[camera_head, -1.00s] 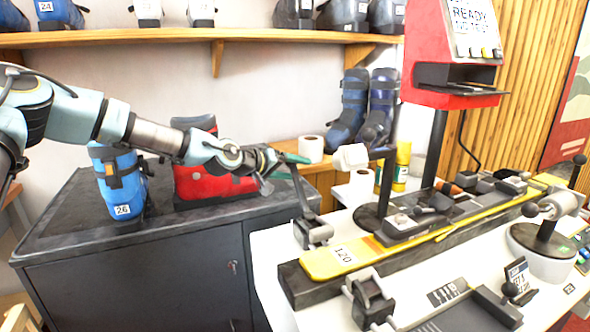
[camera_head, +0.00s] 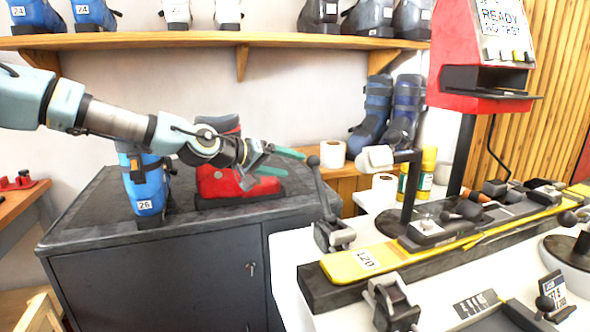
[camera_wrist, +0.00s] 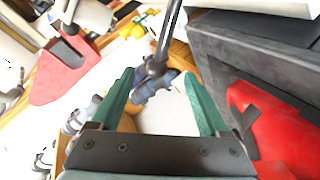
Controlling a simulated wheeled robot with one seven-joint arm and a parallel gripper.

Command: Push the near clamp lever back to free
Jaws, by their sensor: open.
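A dark clamp (camera_head: 334,236) stands at the left end of the yellow ski (camera_head: 352,262). Its lever (camera_head: 323,195) rises steeply, leaning a little left, with a round black knob on top. My gripper (camera_head: 294,163) is open and empty, its green fingers just left of the knob. Whether they touch it cannot be told.
A grey cabinet (camera_head: 160,285) to the left carries a blue boot (camera_head: 146,190) and a red boot (camera_head: 225,185), the red one close behind my gripper. A white-headed stand (camera_head: 405,190) and a red display machine (camera_head: 480,60) are to the right. A shelf (camera_head: 240,42) runs above.

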